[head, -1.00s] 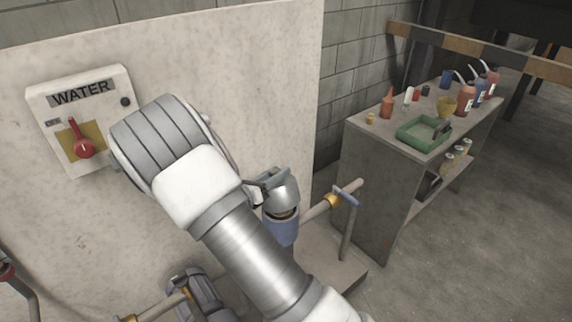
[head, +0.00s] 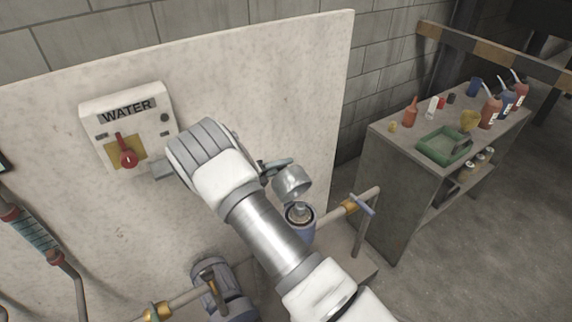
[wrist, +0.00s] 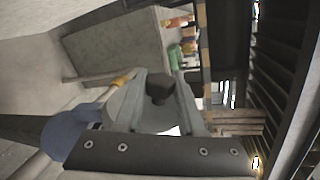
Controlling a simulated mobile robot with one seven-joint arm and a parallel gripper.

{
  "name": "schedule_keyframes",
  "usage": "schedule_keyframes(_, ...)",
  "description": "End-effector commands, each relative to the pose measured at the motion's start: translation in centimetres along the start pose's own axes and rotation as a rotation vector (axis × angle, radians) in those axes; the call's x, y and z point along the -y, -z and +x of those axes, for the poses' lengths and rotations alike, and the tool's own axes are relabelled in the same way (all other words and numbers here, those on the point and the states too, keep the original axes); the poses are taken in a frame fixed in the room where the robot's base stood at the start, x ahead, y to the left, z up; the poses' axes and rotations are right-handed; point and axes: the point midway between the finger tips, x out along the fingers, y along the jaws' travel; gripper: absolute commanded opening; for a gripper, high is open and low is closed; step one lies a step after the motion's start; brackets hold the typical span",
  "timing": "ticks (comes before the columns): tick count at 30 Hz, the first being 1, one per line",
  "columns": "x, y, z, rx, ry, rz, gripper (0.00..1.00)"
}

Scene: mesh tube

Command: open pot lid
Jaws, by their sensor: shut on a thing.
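The pot (head: 302,228) is a blue cylinder on the pipework. Its open mouth, with a pale inside, shows in the head view. The grey metal lid (head: 293,183) is tilted up above the mouth; I cannot tell if its edge still touches the rim. My gripper (head: 273,168) is at the lid's upper left, partly hidden by my arm. In the wrist view, my gripper (wrist: 160,84) is shut on the lid's dark knob (wrist: 159,90). The lid (wrist: 122,103) is behind the fingers, and the blue pot (wrist: 68,133) is at lower left.
A pipe with a blue-handled valve (head: 362,204) runs right of the pot. A pale panel (head: 260,75) with a WATER switch box (head: 128,127) stands behind. A workbench (head: 392,170) with bottles and a green tray (head: 444,146) is at right. A motor (head: 225,290) sits below.

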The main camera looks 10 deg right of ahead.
Motion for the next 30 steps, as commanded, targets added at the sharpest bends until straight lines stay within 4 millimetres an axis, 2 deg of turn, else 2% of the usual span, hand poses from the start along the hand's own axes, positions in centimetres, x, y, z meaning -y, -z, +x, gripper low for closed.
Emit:
schedule_keyframes(9, -2.4, -1.8, 0.6, -0.075, -0.001, -0.281, 0.00)
schedule_keyframes(18, -4.5, -2.6, 1.2, -0.136, 0.000, -0.514, 0.00)
schedule_keyframes(30, -5.7, -3.1, 1.5, -0.178, 0.000, -0.676, 0.00)
